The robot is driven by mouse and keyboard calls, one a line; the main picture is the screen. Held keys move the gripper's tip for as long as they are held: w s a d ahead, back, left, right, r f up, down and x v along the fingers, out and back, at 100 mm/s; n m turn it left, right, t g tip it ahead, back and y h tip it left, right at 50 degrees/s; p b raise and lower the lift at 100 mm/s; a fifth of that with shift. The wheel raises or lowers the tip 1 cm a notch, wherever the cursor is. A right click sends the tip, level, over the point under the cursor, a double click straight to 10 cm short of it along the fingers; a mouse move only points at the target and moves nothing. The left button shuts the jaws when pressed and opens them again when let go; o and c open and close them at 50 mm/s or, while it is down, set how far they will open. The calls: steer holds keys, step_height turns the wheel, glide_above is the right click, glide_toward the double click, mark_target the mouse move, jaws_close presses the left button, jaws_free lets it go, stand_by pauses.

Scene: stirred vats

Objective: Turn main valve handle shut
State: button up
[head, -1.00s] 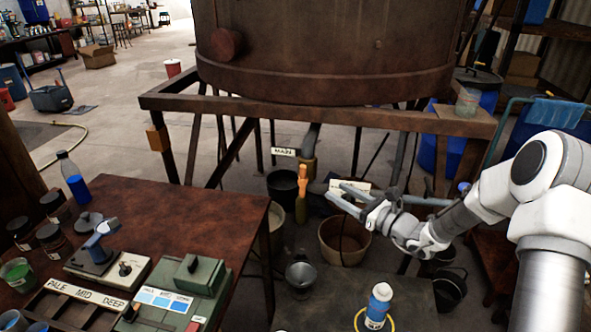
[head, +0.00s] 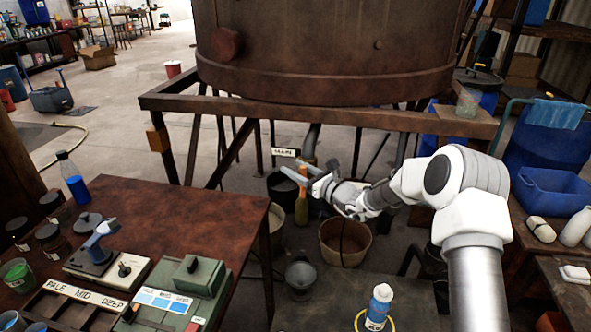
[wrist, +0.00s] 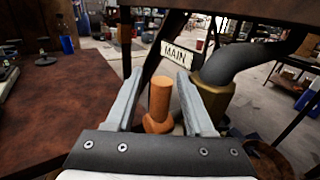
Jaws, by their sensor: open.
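The main valve's orange handle (wrist: 159,100) stands upright in the wrist view, beside a brass valve body (wrist: 216,98) on a grey pipe (wrist: 245,62). A MAIN sign (wrist: 178,55) hangs behind it. My gripper (wrist: 159,76) is open, with one finger on each side of the handle in this view. I see no finger touching it, and how deep it sits between the fingers is hard to tell. In the head view my gripper (head: 293,170) covers the handle's upper part; an orange lower part (head: 301,208) shows below it, under the big rusty vat (head: 320,50).
A rusty frame beam (head: 330,115) runs above my gripper. A brown table (head: 150,210) with control boxes stands at left. Blue bins stand at right.

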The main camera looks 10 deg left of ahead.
jaws_close()
stand_by(0.3)
